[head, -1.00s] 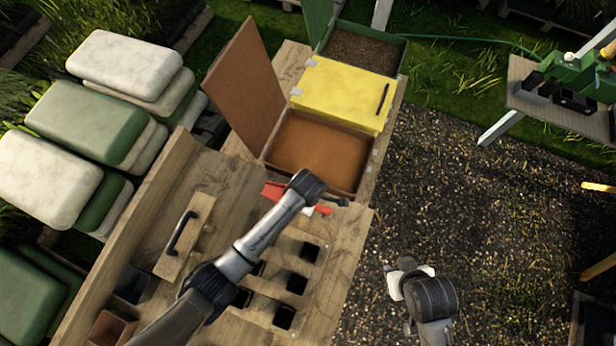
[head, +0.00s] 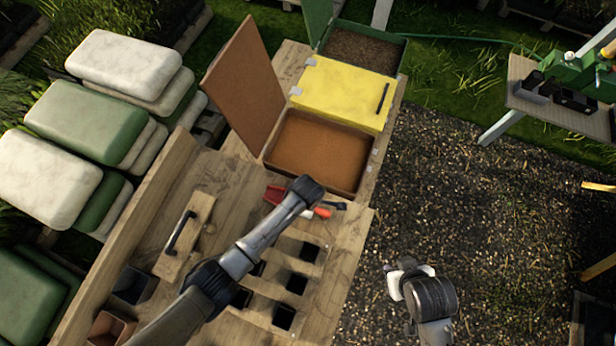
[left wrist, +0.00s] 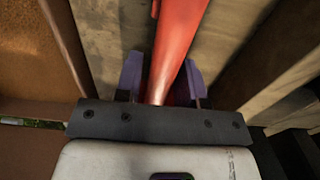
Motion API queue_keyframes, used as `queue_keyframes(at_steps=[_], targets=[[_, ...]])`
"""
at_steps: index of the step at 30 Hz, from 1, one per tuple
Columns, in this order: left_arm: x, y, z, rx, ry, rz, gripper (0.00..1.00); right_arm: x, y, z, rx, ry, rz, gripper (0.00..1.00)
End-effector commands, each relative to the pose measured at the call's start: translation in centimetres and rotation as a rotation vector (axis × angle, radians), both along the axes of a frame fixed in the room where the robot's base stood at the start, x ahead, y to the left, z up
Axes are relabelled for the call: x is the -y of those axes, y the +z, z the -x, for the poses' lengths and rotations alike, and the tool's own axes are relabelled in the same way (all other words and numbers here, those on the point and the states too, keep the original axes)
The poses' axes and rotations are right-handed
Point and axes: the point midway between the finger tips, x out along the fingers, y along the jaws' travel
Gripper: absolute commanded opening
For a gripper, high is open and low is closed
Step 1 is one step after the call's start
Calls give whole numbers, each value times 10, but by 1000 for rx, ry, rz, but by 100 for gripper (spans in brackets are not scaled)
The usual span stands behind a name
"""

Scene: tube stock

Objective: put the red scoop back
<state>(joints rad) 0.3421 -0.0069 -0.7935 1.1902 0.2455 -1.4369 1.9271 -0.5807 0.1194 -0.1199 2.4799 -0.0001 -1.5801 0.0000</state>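The red scoop (head: 274,194) is at the bench top just below the open bin of brown soil. Its red-orange part (head: 322,212) shows right of my left gripper; its middle is hidden by the arm. My left gripper (head: 307,212) is mostly hidden in the head view. In the left wrist view, the purple fingers of my left gripper (left wrist: 163,80) lie along both sides of the red scoop's shaft (left wrist: 175,45) and appear shut on it. My right gripper (head: 405,270) is over the gravel, apart from the bench; its finger opening is unclear.
The brown-soil bin (head: 315,155) has its brown lid (head: 243,85) raised; a yellow-lidded bin (head: 342,92) is beyond. A wooden block with a black handle (head: 183,235) and several square holes (head: 297,283) are nearby. A dark piece (head: 338,206) lies beside the scoop.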

Motion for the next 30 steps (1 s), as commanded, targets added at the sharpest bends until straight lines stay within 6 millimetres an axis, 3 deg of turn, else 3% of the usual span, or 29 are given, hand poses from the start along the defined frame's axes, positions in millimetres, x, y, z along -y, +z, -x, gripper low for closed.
queue_keyframes(at_steps=[3, 14, 30], targets=[[0, 0, 0, 0, 0, -1, 46, -1, 0, 0, 1, -1, -3, 43], [0, 10, 0, 1, -2, -1, 46, -1, 3, 0, 1, -2, -3, 43], [0, 101, 0, 2, -2, 2, 46, 1, 11, 0, 1, 4, 5, 43]])
